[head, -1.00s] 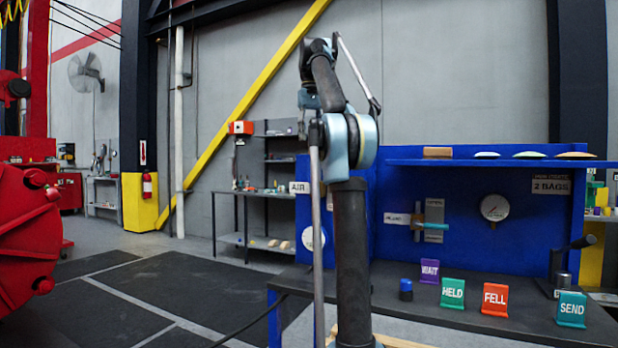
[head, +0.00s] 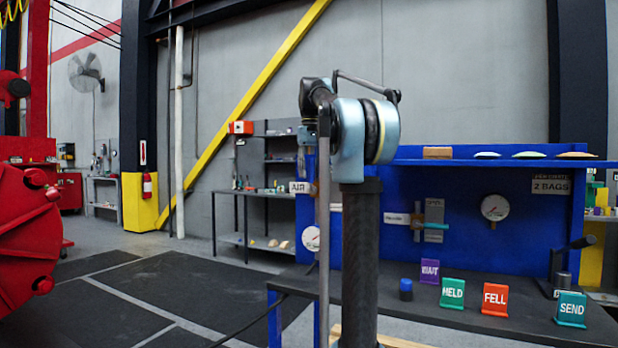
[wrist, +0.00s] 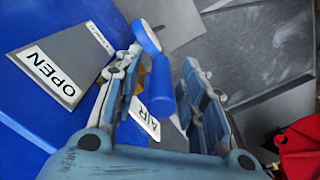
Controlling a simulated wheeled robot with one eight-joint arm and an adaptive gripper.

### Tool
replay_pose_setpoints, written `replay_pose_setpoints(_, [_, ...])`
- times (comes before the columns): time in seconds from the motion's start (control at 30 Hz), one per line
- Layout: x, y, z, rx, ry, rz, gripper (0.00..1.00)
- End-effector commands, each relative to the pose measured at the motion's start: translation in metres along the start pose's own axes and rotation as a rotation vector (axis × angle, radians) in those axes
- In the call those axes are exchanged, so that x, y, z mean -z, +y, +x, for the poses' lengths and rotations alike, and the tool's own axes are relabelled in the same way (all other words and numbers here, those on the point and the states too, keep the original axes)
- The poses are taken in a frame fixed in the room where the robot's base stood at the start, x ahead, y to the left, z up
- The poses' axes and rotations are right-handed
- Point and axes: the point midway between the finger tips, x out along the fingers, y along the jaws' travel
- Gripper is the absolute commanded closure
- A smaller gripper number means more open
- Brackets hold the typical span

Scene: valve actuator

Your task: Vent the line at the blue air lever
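The blue air lever (wrist: 160,88) shows in the wrist view as a blue cylinder between the fingers of my gripper (wrist: 163,66). The fingers stand apart on either side of it, and I see a gap on the right side. Whether the left finger touches it I cannot tell. An AIR label (wrist: 145,116) is partly behind the left finger, and a grey OPEN plate (wrist: 50,68) lies to the left on the blue panel. In the head view the AIR sign (head: 300,187) shows beside my arm, which hides the lever and my gripper.
A white gauge (head: 311,238) sits below the AIR sign. The dark bench (head: 450,318) carries several coloured cards, including HELD (head: 453,293) and FELL (head: 495,299), and a blue knob (head: 405,289). A red machine (head: 25,230) stands at far left, with open floor between.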

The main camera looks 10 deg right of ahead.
Motion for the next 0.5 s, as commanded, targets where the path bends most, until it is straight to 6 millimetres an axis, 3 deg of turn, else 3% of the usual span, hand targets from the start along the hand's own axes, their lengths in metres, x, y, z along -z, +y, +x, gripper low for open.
replay_pose_setpoints(0.2, [-0.0001,0.0000,0.0123,0.000,0.000,0.000,0.62])
replay_pose_setpoints(0.47, [-0.0001,0.0000,0.0133,0.000,0.000,0.000,0.62])
replay_pose_setpoints(0.5, [0.0000,0.0000,0.0133,0.000,0.000,0.000,0.67])
